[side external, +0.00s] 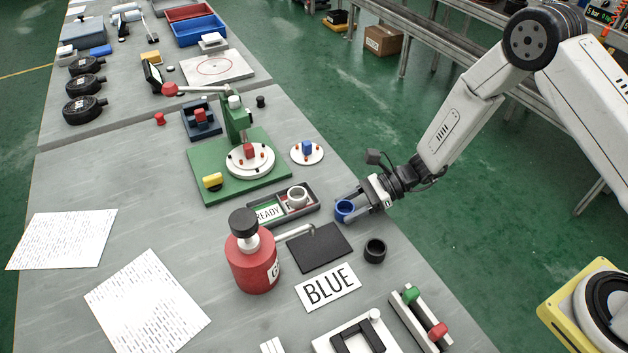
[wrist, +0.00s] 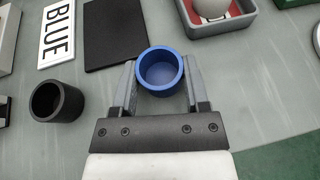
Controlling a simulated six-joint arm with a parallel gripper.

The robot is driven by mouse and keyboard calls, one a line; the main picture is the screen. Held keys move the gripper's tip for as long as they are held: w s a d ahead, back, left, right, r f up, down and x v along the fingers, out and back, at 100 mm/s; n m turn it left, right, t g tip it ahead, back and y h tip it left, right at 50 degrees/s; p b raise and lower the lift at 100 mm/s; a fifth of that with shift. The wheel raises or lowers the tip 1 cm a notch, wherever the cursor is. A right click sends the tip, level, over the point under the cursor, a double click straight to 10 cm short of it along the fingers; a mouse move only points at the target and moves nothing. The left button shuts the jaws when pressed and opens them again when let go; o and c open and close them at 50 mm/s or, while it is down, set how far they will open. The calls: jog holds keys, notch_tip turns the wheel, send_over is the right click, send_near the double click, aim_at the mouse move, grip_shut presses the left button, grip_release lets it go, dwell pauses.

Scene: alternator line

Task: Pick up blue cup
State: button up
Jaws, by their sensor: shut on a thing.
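The blue cup (side external: 344,209) is a small open-topped cylinder near the right edge of the grey table. My gripper (side external: 352,206) is shut on it, coming in from the right. In the wrist view the blue cup (wrist: 160,72) sits between the two grey fingertips of my gripper (wrist: 160,80), one on each side. The cup looks upright and its inside is empty. I cannot tell whether its base touches the table.
A black cup (side external: 375,250) stands nearby, beside a flat black pad (side external: 319,248) and a BLUE sign (side external: 328,288). A tray (side external: 285,208) marked READY holds a white cup (side external: 297,197). A red bottle (side external: 252,262) stands left of the pad.

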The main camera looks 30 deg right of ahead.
jog(key=shift+r, duration=0.2)
jog(key=shift+r, duration=0.85)
jog(key=s+d+r, duration=0.4)
jog(key=s+r, duration=0.7)
jog(key=s, duration=0.2)
jog(key=shift+s+d, duration=0.15)
